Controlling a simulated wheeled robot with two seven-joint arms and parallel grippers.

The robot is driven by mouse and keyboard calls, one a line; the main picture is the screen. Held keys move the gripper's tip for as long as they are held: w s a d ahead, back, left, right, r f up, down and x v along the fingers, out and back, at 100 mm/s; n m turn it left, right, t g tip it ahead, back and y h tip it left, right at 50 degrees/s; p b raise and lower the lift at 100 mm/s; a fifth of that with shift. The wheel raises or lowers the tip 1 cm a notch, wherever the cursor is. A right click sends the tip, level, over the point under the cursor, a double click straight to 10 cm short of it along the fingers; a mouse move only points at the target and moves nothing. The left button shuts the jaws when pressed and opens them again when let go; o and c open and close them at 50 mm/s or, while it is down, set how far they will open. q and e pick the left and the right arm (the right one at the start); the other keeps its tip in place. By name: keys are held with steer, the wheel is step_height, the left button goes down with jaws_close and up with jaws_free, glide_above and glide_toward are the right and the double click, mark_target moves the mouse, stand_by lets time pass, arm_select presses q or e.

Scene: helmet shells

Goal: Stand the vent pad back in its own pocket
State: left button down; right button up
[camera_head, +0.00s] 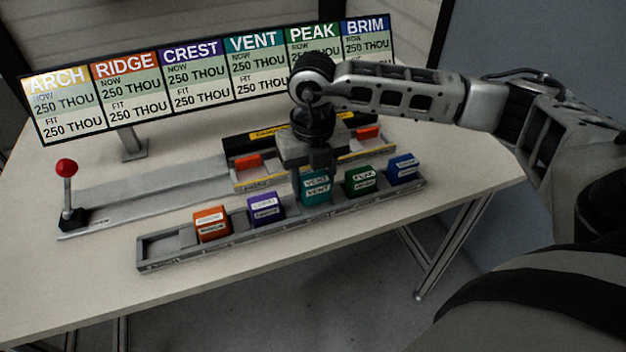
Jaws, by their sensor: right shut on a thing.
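The teal vent pad (315,190) stands upright at the long grey rack (160,252), between the purple crest pad (265,209) and the green peak pad (362,181). My right gripper (315,180) reaches down from above, its fingers at the left and right sides of the vent pad, shut on it. The pad lines up with the row of pads. I cannot tell whether its bottom rests on the pocket floor or is slightly above it. My left gripper is not in view.
The orange ridge pad (211,224) and blue brim pad (403,169) also stand in the rack; its left-end pocket is empty. Behind are a fixture with orange blocks (247,163), a grey track (150,193), a red-knobbed lever (67,185) and a sign board (200,90).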

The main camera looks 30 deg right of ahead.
mark_target(313, 175)
steer(key=shift+f, duration=1.1)
steer(key=o, duration=1)
steer(key=shift+r, duration=0.1)
steer(key=shift+c, duration=0.2)
step_height(313, 175, up, 12)
steer(key=shift+r+b, duration=0.15)
steer(key=shift+b, duration=0.15)
